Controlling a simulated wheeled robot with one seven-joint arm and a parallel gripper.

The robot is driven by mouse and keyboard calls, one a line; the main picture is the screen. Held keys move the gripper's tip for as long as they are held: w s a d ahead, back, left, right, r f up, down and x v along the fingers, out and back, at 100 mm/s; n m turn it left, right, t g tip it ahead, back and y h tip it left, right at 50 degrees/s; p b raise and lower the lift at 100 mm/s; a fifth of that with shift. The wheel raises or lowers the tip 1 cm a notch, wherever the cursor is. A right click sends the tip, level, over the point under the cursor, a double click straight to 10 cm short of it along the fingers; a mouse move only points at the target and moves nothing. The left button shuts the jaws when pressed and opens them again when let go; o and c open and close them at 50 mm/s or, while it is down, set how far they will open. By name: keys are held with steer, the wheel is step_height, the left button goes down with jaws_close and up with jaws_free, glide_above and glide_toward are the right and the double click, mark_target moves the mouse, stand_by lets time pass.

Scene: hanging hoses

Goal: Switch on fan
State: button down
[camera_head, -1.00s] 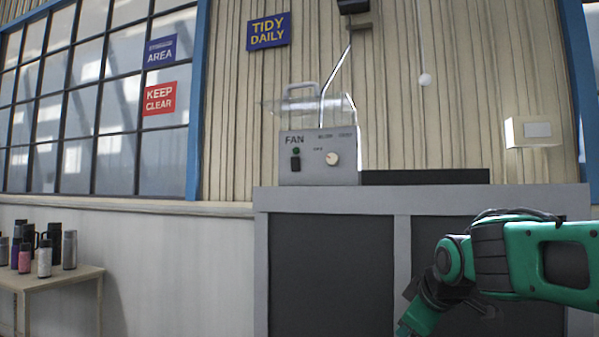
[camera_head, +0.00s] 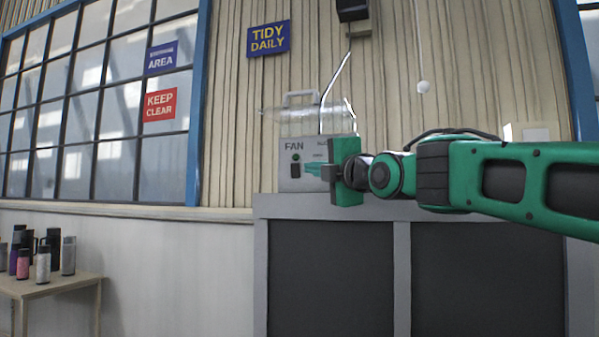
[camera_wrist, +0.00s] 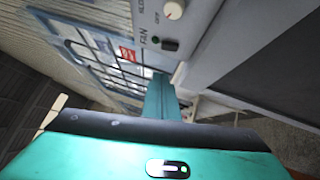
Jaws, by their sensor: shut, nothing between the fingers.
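The fan's grey control box (camera_head: 285,183) stands on the cabinet top, with a clear housing (camera_head: 300,122) and a handle above it. Its face reads FAN, with a small green light (camera_head: 296,157) over a black switch (camera_head: 295,170). In the wrist view, the black switch (camera_wrist: 168,44) and white dial (camera_wrist: 174,9) show near the top. My gripper (camera_head: 308,170) is shut and empty, its green fingertips just right of the switch in the head view. I cannot tell if they touch the box. My arm hides the dial in the head view. The fingers (camera_wrist: 161,88) also show in the wrist view.
The grey cabinet (camera_head: 330,270) has dark front panels. A low wooden table (camera_head: 62,284) with several bottles stands at the left. A cord with a white ball (camera_head: 423,87) hangs at the upper right. Signs hang on window and wall.

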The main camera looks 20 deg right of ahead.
glide_toward(292, 164)
steer(key=w+a, duration=0.2)
steer(key=a, duration=0.1)
steer(key=shift+w+d+r, duration=0.2)
steer(key=shift+w+d, duration=0.7)
steer(key=shift+w, duration=0.25)
steer(key=shift+w+d+r, duration=0.15)
steer(key=shift+w+d, duration=0.15)
steer(key=shift+w, duration=0.1)
steer(key=shift+a, duration=0.1)
